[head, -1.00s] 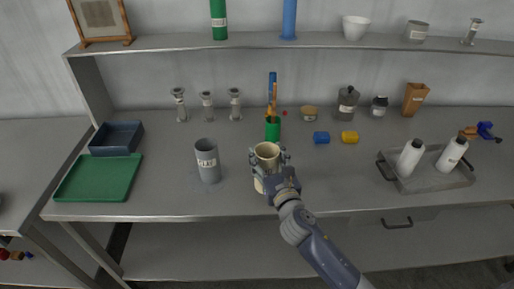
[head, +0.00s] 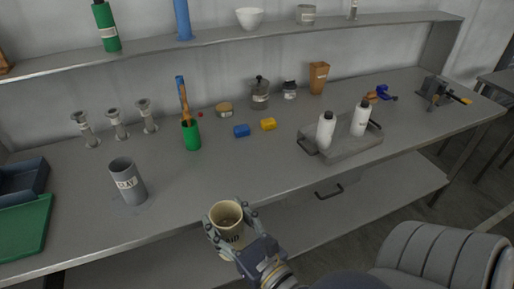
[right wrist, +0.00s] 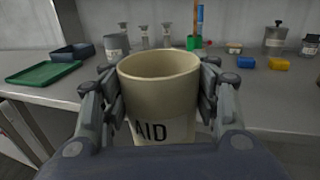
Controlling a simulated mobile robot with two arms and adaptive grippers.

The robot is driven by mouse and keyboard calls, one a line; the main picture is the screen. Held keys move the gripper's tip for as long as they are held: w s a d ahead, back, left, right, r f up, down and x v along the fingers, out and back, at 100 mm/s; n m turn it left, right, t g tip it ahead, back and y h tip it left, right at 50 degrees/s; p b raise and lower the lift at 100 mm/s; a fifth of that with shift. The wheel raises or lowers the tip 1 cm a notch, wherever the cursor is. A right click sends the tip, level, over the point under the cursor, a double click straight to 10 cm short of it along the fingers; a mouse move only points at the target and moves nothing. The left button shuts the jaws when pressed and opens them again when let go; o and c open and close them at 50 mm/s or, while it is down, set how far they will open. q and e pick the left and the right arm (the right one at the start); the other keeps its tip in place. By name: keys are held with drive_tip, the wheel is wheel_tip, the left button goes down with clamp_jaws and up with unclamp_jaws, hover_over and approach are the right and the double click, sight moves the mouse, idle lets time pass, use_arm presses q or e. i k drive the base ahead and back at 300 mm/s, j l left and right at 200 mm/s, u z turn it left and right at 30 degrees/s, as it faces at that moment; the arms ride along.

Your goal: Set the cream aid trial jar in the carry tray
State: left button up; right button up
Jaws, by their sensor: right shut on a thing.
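My right gripper (head: 232,232) is shut on the cream jar (head: 226,212), held upright in front of the bench's front edge. In the right wrist view the jar (right wrist: 158,100) shows the letters "AID" and an open, empty-looking top, with a finger on each side. The grey carry tray (head: 345,147) stands on the right part of the bench, with two white bottles (head: 326,130) (head: 361,118) in it. The jar is to the left of the tray and nearer to me, apart from it. My left gripper is not in view.
A grey "CLAY" jar (head: 128,182) stands on the bench at left. A green cup (head: 191,134) with tools, a blue block (head: 241,131) and a yellow block (head: 268,124) stand mid-bench. Bare bench lies between the blocks and the front edge. A vise (head: 437,92) is at far right.

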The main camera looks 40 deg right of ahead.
sight(339, 139)
drive_tip(key=l+z, duration=0.1)
drive_tip(key=z, duration=0.95)
drive_tip(key=i+l+z, duration=0.15)
drive_tip(key=i+l, duration=0.85)
drive_tip(key=i+j, duration=0.1)
drive_tip(key=i, duration=0.1)
